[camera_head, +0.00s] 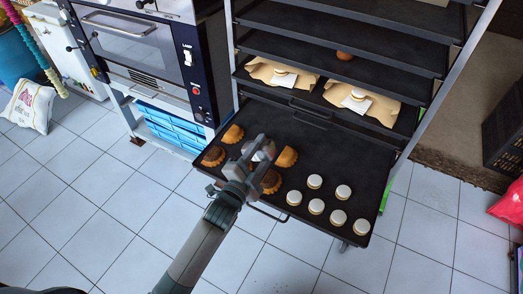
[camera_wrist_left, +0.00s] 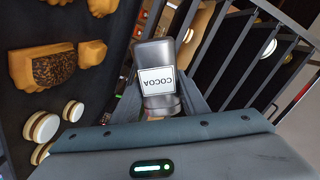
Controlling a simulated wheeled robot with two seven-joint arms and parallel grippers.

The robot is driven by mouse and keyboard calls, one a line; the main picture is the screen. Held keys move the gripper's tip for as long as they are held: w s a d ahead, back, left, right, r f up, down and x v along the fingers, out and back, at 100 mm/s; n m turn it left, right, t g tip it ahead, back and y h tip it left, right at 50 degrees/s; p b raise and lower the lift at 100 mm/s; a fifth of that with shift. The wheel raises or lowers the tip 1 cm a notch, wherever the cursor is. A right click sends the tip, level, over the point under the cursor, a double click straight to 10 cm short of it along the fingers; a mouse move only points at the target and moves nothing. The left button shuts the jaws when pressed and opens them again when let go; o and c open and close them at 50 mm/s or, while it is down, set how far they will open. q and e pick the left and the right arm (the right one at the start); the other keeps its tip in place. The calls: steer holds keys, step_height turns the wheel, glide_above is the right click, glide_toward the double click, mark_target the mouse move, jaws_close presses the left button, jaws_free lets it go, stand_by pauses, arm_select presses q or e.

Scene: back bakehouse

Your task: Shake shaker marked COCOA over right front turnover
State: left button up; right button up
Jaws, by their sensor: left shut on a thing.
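My left gripper (camera_head: 254,160) is shut on a grey shaker and holds it above the left part of the tray, among the turnovers. In the left wrist view the shaker (camera_wrist_left: 158,52) sits between the fingers, its COCOA label upside down in the picture. The right front turnover (camera_head: 271,182) lies just below and beside the gripper and has a dark brown top. The right back turnover (camera_head: 287,157) is plain golden. The left front turnover (camera_head: 213,156) also looks dark on top; the left back turnover (camera_head: 233,134) is golden. My right gripper is not in view.
The black tray (camera_head: 365,165) is pulled out of a rack with more shelves above. Several white-topped round pastries (camera_head: 316,206) stand on its right part. Paper bags (camera_head: 361,103) lie on the shelf above. An oven (camera_head: 150,50) stands at left. Open tiled floor lies in front.

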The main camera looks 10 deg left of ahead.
mark_target(270, 145)
arm_select(q)
steer(key=shift+d+r+n, duration=0.15)
steer(key=shift+r+n, duration=0.35)
steer(key=shift+n, duration=0.4)
steer(key=r+n+p, duration=0.1)
steer(key=n, duration=0.1)
steer(key=d+r+n+p, duration=0.1)
steer(key=n+p, duration=0.1)
steer(key=r+n+p, duration=0.2)
steer(key=shift+s+d, duration=0.35)
steer(key=shift+d, duration=0.05)
steer(key=shift+d+r+n+p, duration=0.15)
steer(key=shift+r+n+p, duration=0.15)
steer(key=shift+n, duration=0.3)
steer(key=shift+d+r+n+p, duration=0.15)
steer(key=shift+n+p, duration=0.15)
steer(key=shift+n, duration=0.3)
steer(key=shift+s+d+r+n+p, duration=0.1)
steer(key=shift+d+r+n+p, duration=0.2)
steer(key=shift+n, duration=0.5)
steer(key=shift+a+f, duration=0.1)
steer(key=shift+a, duration=0.05)
